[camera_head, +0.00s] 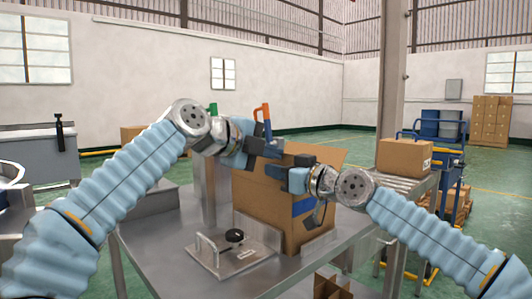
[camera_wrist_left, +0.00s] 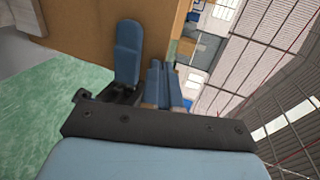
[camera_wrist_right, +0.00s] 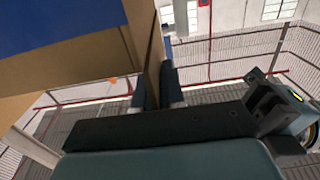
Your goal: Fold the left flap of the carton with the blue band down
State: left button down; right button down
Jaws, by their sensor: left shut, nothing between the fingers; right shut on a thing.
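The brown carton with the blue band (camera_head: 262,212) stands upright on the metal table, and part of its blue band (camera_head: 303,205) shows. A raised flap (camera_head: 318,153) stands at its top; the left flap is hard to make out behind my grippers. My left gripper (camera_head: 274,149) is shut and empty at the carton's upper left. Its fingers (camera_wrist_left: 162,80) also show beside a cardboard face in the left wrist view. My right gripper (camera_head: 278,176) is just below it, shut on a cardboard panel of the carton. In the right wrist view this panel (camera_wrist_right: 142,35) runs down to the fingers (camera_wrist_right: 153,88).
A metal plate with a black knob (camera_head: 234,236) lies on the table (camera_head: 160,262) left of the carton. An orange-handled tool (camera_head: 266,112) and a green handle (camera_head: 213,108) show behind my left wrist. A closed box (camera_head: 404,157) sits at the right. Cardboard dividers (camera_head: 332,287) are at the front.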

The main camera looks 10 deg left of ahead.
jog(key=c, duration=1.3)
grip_release()
pick_arm(q)
jog(key=shift+w+d, duration=0.4)
jog(key=shift+w, duration=0.15)
pick_arm(e)
jog(key=shift+d, duration=0.1)
